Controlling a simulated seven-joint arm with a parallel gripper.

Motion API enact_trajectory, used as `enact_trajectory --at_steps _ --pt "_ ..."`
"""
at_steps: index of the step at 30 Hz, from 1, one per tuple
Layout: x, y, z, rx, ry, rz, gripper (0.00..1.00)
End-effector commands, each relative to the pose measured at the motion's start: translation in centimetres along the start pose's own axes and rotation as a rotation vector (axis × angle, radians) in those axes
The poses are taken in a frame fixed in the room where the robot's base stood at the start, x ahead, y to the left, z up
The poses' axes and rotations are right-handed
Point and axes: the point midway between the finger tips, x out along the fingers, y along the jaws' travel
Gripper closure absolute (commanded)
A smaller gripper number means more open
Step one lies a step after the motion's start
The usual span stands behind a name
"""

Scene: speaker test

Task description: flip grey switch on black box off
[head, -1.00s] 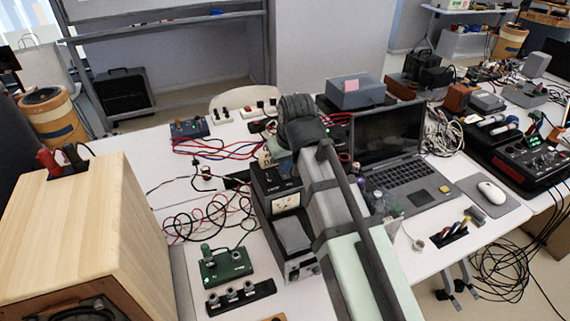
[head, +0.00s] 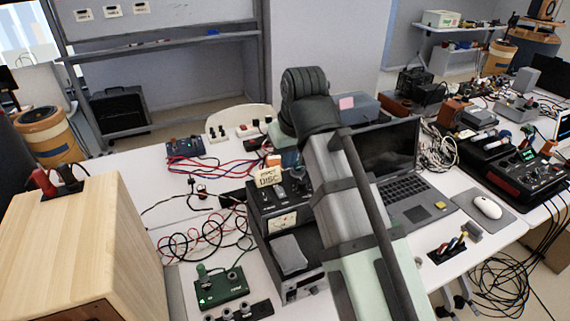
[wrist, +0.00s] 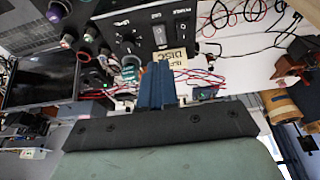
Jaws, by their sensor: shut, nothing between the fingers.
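The black box (head: 268,222) stands mid-table, left of my arm, with small switches and knobs on its top panel in the head view. In the wrist view its panel (wrist: 138,45) is at the top, with a pale grey switch (wrist: 157,34), a darker switch (wrist: 181,26) and knobs on the left. Whether the grey switch is on or off is too small to tell. My gripper (wrist: 157,68) is shut and empty, its blue fingers pointing toward the panel's edge. I cannot tell whether they touch anything. In the head view my arm mostly hides the gripper.
A card marked "DISC" (head: 268,178) stands at the box's far edge. A wooden speaker cabinet (head: 85,245) is at left, with a green board (head: 221,288) in front. A laptop (head: 400,185) is right of my arm. Red and black cables (head: 200,240) lie left of the box.

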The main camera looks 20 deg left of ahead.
Motion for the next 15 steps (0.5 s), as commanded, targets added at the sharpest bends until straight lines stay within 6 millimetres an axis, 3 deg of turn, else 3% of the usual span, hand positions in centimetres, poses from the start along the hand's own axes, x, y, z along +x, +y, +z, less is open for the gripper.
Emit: enact_trajectory --at_steps 6,15 --pt "-1.4 0.0 0.3 0.000 0.000 0.000 1.00" --pt "-1.7 0.0 0.3 0.000 0.000 0.000 1.00"
